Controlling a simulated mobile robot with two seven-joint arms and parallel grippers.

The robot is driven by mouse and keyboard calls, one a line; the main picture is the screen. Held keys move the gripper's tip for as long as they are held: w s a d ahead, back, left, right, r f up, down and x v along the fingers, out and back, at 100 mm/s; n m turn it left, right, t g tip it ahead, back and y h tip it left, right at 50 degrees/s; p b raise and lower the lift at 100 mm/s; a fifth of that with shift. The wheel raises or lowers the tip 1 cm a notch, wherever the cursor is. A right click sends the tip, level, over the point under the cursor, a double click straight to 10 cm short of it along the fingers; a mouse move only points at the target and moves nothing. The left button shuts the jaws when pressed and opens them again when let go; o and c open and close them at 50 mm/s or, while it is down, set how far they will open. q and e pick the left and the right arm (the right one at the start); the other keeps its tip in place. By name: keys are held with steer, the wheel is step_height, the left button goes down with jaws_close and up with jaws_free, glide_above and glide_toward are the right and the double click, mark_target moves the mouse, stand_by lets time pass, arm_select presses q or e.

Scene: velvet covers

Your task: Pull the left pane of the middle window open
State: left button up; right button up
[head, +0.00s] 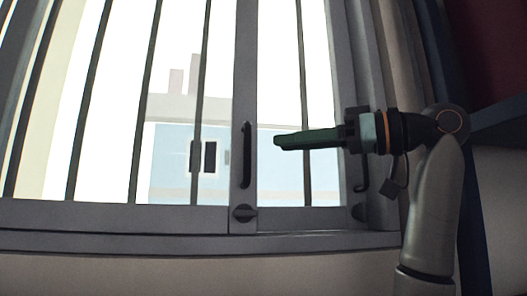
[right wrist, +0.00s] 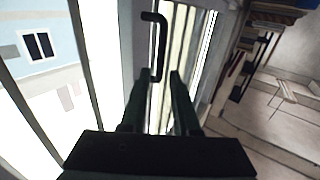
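The window's left pane (head: 121,215) has a grey frame and fills the left of the head view; it looks shut. A dark upright bar handle (head: 246,155) sits on its right-hand stile, above a dark round knob (head: 244,213). My right gripper (head: 278,140) comes in from the right and points left, its tips a little right of the handle and apart from it in the picture. In the right wrist view its two fingers (right wrist: 160,75) are apart with nothing held. A dark bar handle (right wrist: 161,45) shows just ahead of the fingertips there. My left gripper is not in view.
Dark vertical bars (head: 88,100) cross the glass. A second dark handle (head: 362,165) is on the right frame, partly behind my right gripper. A pale building (head: 170,160) stands outside. The right wrist view shows a room with shelves (right wrist: 262,40) at right.

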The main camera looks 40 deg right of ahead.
steer(key=v, duration=0.4)
steer(key=shift+s+d, duration=0.15)
steer(key=shift+s, duration=0.05)
stand_by(0.5)
